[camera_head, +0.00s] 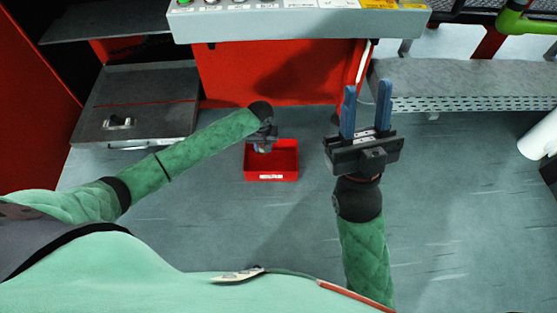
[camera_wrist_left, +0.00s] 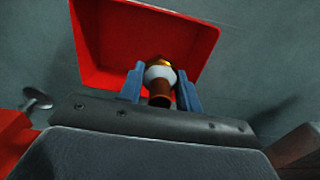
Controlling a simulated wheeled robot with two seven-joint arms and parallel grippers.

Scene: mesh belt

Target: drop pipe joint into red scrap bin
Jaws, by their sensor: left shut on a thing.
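The red scrap bin (camera_head: 284,165) stands on the floor, an open box with a white label on its front. It also fills the upper part of the left wrist view (camera_wrist_left: 108,72). My left gripper (camera_head: 264,148) is above the bin's back left part. In the left wrist view its blue fingers (camera_wrist_left: 160,92) are shut on the pipe joint (camera_wrist_left: 159,75), which has a brass end, a white middle and a brown end. The bin's open inside shows behind the joint. My right gripper (camera_head: 365,118) is open and empty, right of the bin.
A red machine (camera_head: 225,75) with a grey control panel (camera_head: 300,22) stands behind the bin. A grey case (camera_head: 138,105) is at the left. A grey bench with a perforated edge (camera_head: 470,103) is at the right. The floor around the bin is clear.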

